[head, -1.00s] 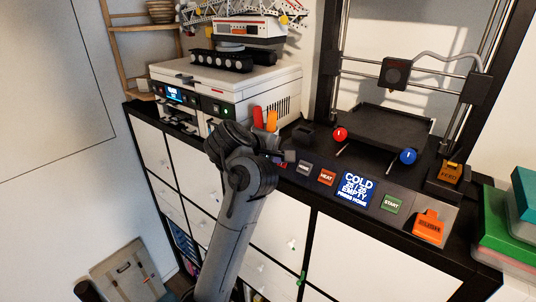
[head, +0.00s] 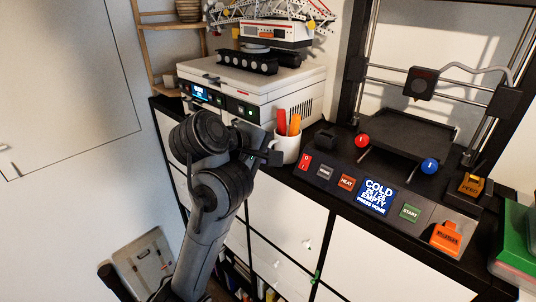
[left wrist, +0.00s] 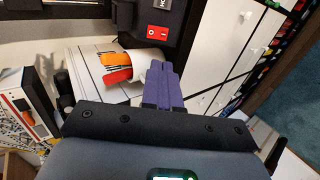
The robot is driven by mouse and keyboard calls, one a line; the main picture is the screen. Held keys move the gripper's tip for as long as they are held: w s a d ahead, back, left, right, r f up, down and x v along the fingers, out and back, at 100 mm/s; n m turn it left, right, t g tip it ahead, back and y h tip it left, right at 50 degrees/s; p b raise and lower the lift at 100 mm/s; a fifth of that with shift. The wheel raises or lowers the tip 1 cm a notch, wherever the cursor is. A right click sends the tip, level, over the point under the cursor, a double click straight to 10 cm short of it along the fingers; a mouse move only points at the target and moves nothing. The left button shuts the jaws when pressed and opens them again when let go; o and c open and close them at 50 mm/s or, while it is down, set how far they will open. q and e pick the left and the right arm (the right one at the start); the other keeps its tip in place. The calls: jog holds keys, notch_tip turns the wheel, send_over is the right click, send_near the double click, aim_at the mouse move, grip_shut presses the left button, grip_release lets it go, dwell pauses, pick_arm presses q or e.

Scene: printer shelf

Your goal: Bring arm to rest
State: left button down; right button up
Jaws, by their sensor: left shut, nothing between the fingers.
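My left gripper (left wrist: 158,84) shows in the left wrist view with its purple fingers closed together and nothing between them. In the head view my left arm rises from the bottom, and its dark wrist end (head: 272,158) is in front of the shelf, just left of the white mug (head: 287,148). The fingers are hard to make out there. The left wrist view shows the mug (left wrist: 146,60) with red and orange items just left of the fingers; I cannot tell the exact gap. My right gripper is in neither view.
The 3D printer (head: 408,130) with its control panel (head: 378,195) stands on the right of the shelf top. A white printer (head: 250,92) with a model crane on it stands at the left. Cabinet doors (head: 285,220) are below. The space before the wall at left is free.

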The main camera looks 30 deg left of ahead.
pick_arm(q)
jog(key=shift+s+r, duration=0.15)
jog(key=shift+s, duration=0.15)
jog(key=s+f+g, duration=0.3)
jog(key=f+g, duration=0.1)
jog(key=f, duration=1.6)
jog(key=s+f+g, duration=0.3)
jog(key=s+f, duration=0.7)
jog(key=f, duration=0.5)
jog(key=s+d+f+m+g+y, duration=0.1)
jog(key=s+f+m, duration=0.45)
jog(key=s, duration=0.45)
jog(key=s+d+f+m+g+y, duration=0.1)
jog(key=s+f+m, duration=0.45)
jog(key=s, duration=0.55)
jog(key=w+r+m, duration=0.1)
jog(key=m, duration=0.1)
jog(key=w+d+r+m+t, duration=0.1)
jog(key=m, duration=0.1)
jog(key=w+r+m, duration=0.1)
jog(key=r+m, duration=0.1)
jog(key=shift+w+d+m+t, duration=0.25)
jog(key=shift+w+m+t, duration=0.05)
jog(key=shift+w+t, duration=0.1)
